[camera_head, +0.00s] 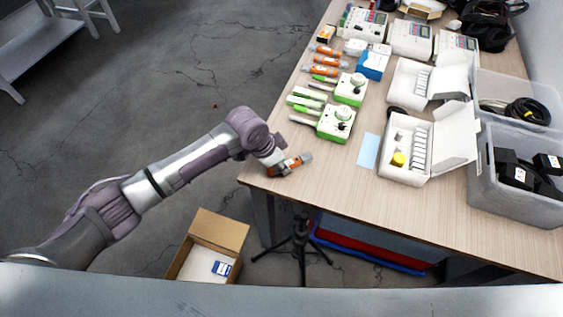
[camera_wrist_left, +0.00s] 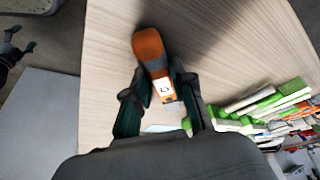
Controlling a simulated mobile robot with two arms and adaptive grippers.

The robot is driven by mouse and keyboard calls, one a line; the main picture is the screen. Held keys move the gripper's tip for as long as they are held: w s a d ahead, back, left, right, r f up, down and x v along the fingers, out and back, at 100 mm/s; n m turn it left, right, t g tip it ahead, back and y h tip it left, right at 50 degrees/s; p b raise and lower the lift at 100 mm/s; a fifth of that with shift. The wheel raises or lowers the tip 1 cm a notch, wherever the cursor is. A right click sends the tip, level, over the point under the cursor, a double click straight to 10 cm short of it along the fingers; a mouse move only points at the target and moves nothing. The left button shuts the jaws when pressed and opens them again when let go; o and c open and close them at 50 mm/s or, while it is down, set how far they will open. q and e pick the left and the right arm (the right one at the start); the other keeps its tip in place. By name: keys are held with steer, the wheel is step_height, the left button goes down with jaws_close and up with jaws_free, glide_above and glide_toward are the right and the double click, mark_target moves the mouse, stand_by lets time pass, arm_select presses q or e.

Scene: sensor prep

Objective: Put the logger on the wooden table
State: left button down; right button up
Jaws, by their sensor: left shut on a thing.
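An orange logger with a grey end (camera_head: 292,164) is at the near left corner of the wooden table (camera_head: 330,193). My left gripper (camera_head: 279,167) is shut on the logger. In the left wrist view the logger (camera_wrist_left: 151,52) sticks out between the two dark fingers of my left gripper (camera_wrist_left: 160,92), with a white label near the fingertips. The logger is over the tabletop; I cannot tell whether it touches the wood. My right gripper is not in view.
Several orange loggers (camera_head: 325,60) and green-white devices (camera_head: 336,122) stand along the table's left side. A light blue sheet (camera_head: 368,151), an open white box (camera_head: 402,176) and a grey bin (camera_head: 512,203) lie to the right. The table's front strip is bare. A cardboard box (camera_head: 222,232) is on the floor.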

arm_select(q)
steer(key=c, duration=1)
jaws_free()
steer(key=shift+f, duration=0.1)
steer(key=v, duration=1.2)
steer(key=shift+s, duration=0.15)
